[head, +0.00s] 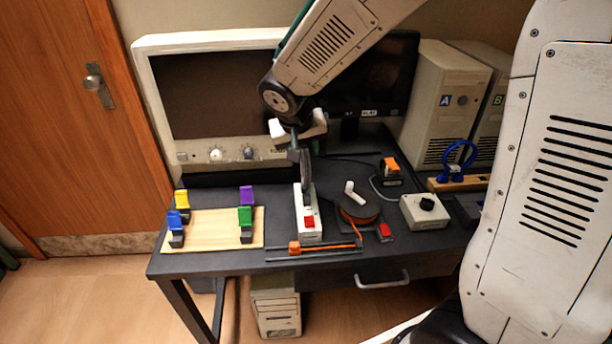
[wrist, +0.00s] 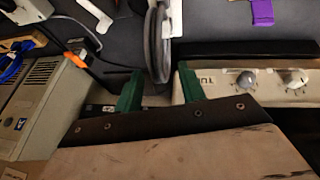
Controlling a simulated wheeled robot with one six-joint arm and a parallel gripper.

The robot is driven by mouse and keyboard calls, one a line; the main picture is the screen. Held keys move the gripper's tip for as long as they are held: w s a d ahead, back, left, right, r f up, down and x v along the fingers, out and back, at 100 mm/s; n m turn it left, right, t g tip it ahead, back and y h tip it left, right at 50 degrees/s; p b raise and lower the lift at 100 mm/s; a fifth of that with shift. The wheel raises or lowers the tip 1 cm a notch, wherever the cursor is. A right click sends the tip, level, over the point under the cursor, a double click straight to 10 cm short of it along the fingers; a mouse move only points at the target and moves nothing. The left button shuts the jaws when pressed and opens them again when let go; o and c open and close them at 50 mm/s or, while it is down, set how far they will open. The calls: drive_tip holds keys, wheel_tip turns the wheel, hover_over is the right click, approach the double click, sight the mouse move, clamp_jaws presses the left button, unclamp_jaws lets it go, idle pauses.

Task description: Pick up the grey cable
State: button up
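The grey cable (head: 306,172) is a coil seen nearly edge-on, standing upright above the white block with a red switch (head: 309,228) on the desk. In the wrist view the grey cable (wrist: 158,45) is a narrow upright loop whose near end lies between my green fingertips. My gripper (head: 301,143) is above and behind the coil, at its top in the head view. In the wrist view my gripper (wrist: 160,88) is open, with a visible gap between each finger and the cable. What supports the coil is partly hidden.
A white monitor (head: 150,62) with knobs stands close behind my gripper. A wooden board (head: 212,228) with coloured clips lies left. An orange reel (head: 358,210), a grey box with a knob (head: 424,211) and a blue cable (head: 459,158) are right. Computer towers (head: 440,90) stand back right.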

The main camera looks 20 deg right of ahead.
drive_tip(key=x, duration=0.4)
drive_tip(key=shift+w+d+f, duration=0.1)
drive_tip(key=shift+w+d, duration=0.1)
drive_tip(key=shift+d, duration=0.05)
clamp_jaws()
